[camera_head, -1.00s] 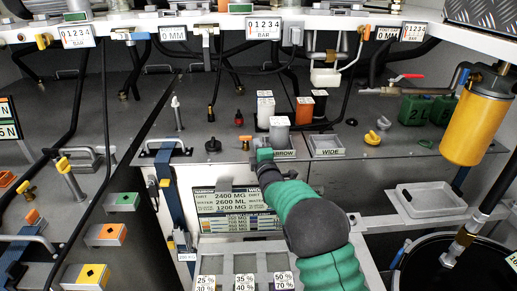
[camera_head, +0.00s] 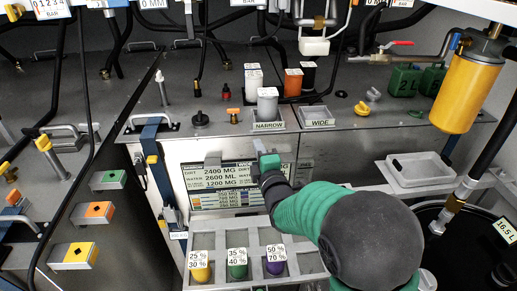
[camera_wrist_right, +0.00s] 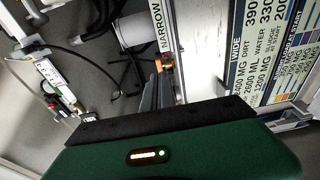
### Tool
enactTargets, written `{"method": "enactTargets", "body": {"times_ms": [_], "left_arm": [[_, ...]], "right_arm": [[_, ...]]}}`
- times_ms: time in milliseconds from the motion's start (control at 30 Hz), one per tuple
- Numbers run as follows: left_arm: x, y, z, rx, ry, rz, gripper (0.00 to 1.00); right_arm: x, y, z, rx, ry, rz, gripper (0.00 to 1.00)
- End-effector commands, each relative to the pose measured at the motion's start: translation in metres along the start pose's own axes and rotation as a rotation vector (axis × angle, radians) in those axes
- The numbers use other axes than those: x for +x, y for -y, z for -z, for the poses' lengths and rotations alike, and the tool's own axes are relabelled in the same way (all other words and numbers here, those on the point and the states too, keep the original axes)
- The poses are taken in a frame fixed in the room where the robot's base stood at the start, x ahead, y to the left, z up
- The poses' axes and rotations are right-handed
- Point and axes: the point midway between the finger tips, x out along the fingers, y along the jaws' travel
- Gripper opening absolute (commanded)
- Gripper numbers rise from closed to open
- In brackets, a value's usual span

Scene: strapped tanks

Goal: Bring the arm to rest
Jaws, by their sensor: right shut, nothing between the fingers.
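My right arm (camera_head: 310,220), with green sleeves and a dark round joint, reaches in from the bottom right of the head view. My right gripper (camera_head: 268,160) is shut and empty. It is in front of the upper edge of the printed panel (camera_head: 215,180), below the NARROW tray (camera_head: 268,127), and hides part of the panel's text. In the right wrist view the green gripper housing (camera_wrist_right: 170,155) fills the bottom, with the panel (camera_wrist_right: 262,50) at the upper right. My left gripper is not in view.
A grey-white canister (camera_head: 268,103) stands at the NARROW tray. A WIDE tray (camera_head: 316,116) is to its right. Below the arm is a rack (camera_head: 203,242) with yellow, green and purple capped containers. A yellow cylinder (camera_head: 467,95) hangs at right, above a black drum (camera_head: 470,250).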

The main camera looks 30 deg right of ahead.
Motion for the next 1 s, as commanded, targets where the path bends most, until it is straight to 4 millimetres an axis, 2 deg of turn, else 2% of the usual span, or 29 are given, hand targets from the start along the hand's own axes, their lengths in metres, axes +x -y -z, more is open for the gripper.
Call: {"method": "enactTargets", "body": {"times_ms": [300,367,467,567,600,667,733,800,900,1000], "left_arm": [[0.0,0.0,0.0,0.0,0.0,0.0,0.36],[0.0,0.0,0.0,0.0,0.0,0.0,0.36],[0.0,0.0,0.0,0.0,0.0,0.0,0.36],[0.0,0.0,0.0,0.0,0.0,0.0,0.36],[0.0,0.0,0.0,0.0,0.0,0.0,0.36],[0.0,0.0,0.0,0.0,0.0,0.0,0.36],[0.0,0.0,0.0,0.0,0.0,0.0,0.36],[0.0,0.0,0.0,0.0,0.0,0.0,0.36],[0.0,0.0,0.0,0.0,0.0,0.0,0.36],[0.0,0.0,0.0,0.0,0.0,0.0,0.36]], "right_arm": [[-0.001,0.002,0.001,0.011,-0.001,0.01,0.0],[-0.003,0.011,0.003,0.057,-0.004,0.048,0.0],[-0.018,0.044,0.009,0.232,0.0,0.199,0.0],[-0.05,0.092,0.02,0.481,0.053,0.425,0.0],[-0.067,0.111,0.024,0.579,0.091,0.517,0.0],[-0.095,0.137,0.03,0.711,0.164,0.648,0.0],[-0.13,0.163,0.035,0.848,0.273,0.788,0.0],[-0.168,0.184,0.038,0.964,0.406,0.911,0.0],[-0.219,0.205,0.038,1.083,0.607,1.039,0.0],[-0.257,0.216,0.036,1.145,0.771,1.11,0.0]]}}
